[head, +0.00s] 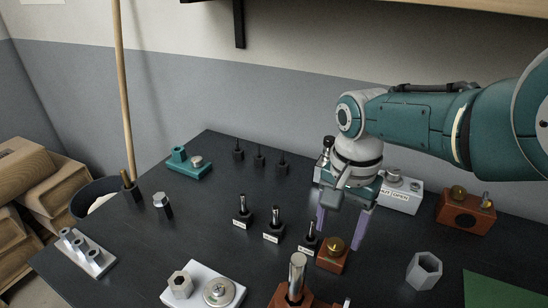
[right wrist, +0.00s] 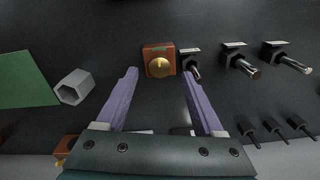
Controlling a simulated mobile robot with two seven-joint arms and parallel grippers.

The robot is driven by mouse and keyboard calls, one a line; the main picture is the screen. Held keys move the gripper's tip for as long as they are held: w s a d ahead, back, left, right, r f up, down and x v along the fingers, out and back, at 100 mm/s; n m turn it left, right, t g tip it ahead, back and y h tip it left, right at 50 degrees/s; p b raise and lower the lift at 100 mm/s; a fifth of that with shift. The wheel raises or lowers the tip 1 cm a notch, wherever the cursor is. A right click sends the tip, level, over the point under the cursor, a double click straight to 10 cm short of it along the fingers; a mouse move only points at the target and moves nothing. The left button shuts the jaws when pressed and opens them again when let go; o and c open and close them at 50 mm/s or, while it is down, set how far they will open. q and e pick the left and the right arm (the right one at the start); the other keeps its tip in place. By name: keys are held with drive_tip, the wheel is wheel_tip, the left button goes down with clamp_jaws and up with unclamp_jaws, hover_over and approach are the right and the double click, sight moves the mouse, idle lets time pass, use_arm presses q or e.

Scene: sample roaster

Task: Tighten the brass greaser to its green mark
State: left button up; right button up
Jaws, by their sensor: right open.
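The brass greaser (head: 335,244) is a round brass cap on a small brown block near the middle front of the dark table. In the right wrist view the brass greaser (right wrist: 159,67) shows beyond and between the finger tips, with a green mark (right wrist: 159,49) on the far edge of its block. My right gripper (head: 342,226) is open, with lilac fingers pointing down over the block. In the right wrist view nothing is between the fingers of my right gripper (right wrist: 160,74); they look apart from the cap. My left gripper is not in view.
A labelled black post (head: 310,240) stands close left of the greaser block, with others further left. A grey hexagonal piece (head: 424,270) stands to the right. A second brown block (head: 466,212) with a brass knob and a white OPEN-labelled box (head: 402,193) lie behind.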

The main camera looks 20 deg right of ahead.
sight(336, 243)
wheel_tip(336, 243, up, 6)
drive_tip(key=p, duration=0.3)
drive_tip(key=shift+f, duration=0.15)
use_arm(q)
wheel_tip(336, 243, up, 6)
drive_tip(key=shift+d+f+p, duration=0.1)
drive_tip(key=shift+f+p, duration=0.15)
drive_tip(key=shift+p, duration=0.3)
use_arm(e)
drive_tip(key=shift+r, duration=0.6)
